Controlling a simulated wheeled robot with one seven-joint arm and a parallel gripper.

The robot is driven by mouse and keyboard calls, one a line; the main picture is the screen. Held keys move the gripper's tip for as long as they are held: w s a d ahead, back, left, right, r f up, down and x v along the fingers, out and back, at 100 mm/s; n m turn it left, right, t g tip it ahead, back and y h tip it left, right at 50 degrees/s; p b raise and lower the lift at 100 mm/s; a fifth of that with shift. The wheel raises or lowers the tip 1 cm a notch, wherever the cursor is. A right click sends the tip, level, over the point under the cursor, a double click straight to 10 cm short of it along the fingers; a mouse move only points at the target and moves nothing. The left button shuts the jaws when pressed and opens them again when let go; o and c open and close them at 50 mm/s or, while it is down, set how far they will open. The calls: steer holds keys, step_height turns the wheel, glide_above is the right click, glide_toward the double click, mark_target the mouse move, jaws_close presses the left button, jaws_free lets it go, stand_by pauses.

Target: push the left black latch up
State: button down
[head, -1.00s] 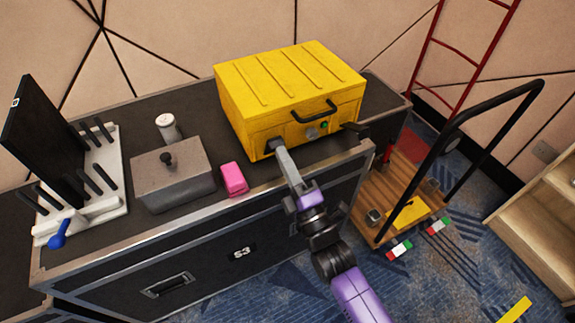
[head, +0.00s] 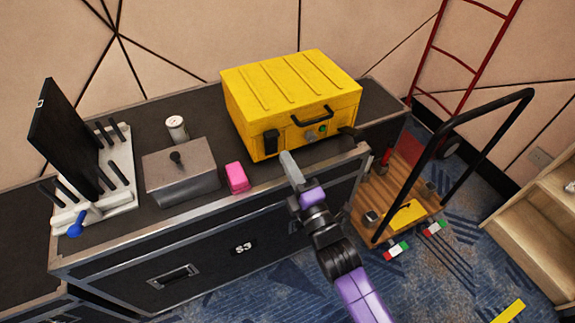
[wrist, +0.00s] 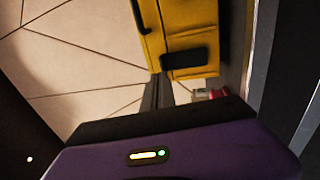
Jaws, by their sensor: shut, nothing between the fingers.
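The yellow case (head: 290,95) stands closed on the black counter. Its left black latch (head: 271,141) is on the left of the front face and looks upright, flat against it. It seems to be the black bar in the wrist view (wrist: 183,57). The right black latch (head: 348,132) sticks out from the front. My gripper (head: 284,156) is shut and empty, in front of and slightly below the left latch, with a small gap between them. Its fingers also show in the wrist view (wrist: 156,92).
A black handle (head: 312,115) and a green button (head: 322,128) are on the case front. A pink block (head: 237,178), a grey lidded box (head: 180,172) and a white can (head: 176,128) stand to the left. A wooden cart (head: 405,190) is at the right.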

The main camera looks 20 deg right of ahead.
steer(key=s, duration=1)
steer(key=shift+s, duration=0.2)
stand_by(0.3)
steer(key=s+r+m+g+p, duration=0.2)
steer(key=s+m, duration=0.7)
steer(key=s, duration=0.5)
steer(key=s+r+m+g+p, duration=0.2)
steer(key=s+m, duration=0.7)
steer(key=s, duration=0.5)
step_height(320, 180, up, 2)
steer(key=shift+s+a+g, duration=0.2)
steer(key=shift+s+g, duration=0.15)
steer(key=shift+g, duration=0.35)
